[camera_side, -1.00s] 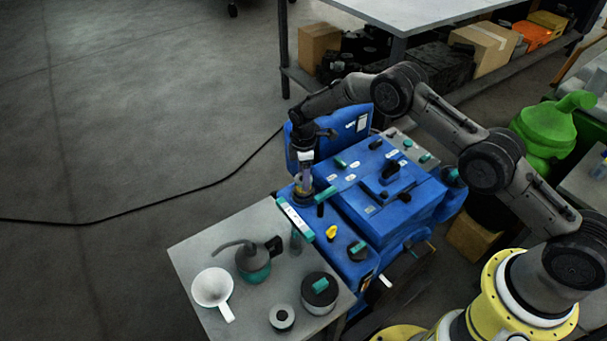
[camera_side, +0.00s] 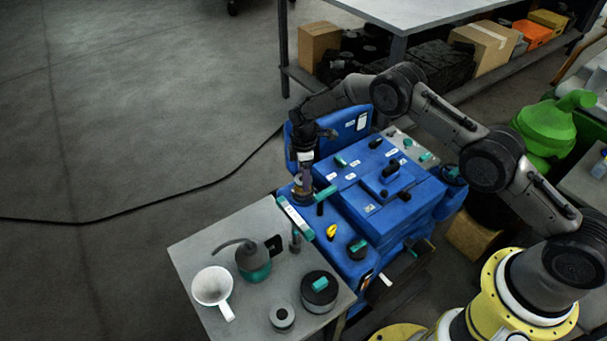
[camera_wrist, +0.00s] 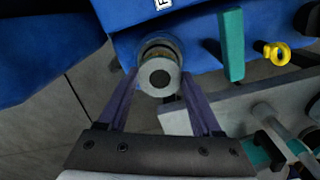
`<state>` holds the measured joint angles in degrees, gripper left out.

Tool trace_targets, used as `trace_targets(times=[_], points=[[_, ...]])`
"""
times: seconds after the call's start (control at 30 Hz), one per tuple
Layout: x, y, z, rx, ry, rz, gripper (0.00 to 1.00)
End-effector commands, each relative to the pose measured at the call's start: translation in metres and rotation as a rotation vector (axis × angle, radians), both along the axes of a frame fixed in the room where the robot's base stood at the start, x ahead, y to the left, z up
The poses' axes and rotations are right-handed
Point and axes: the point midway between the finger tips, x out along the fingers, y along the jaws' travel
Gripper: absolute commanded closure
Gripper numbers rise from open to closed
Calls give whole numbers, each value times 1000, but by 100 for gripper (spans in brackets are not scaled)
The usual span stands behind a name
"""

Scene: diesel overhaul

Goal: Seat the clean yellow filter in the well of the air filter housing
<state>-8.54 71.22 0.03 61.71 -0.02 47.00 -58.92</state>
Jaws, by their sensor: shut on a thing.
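My gripper (camera_wrist: 160,80) points down with its two purple fingers on either side of a round filter. The filter's grey end cap (camera_wrist: 146,76) with a dark centre hole faces the wrist camera, and a little yellow shows past its far edge. It overlaps the round opening of the air filter housing (camera_wrist: 158,39) on the blue engine. How deep the filter sits in the well is hidden. In the side view, my gripper (camera_side: 304,182) is low over the engine's left front corner, where the filter is hard to make out.
A teal handle (camera_wrist: 231,45) and a yellow ring-topped part (camera_wrist: 276,53) stand close to the right. The grey side table (camera_side: 200,247) holds a white funnel (camera_side: 212,287), a teal oil can (camera_side: 253,262) and round parts. The blue engine (camera_side: 400,195) extends to the right.

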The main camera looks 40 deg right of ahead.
Motion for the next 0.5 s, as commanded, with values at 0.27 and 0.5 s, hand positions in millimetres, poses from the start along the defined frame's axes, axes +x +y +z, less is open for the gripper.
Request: trace_targets(times=[0.27,0.5], points=[[0,0,-8,0,0,0,89],[0,0,-14,0,0,0,89]])
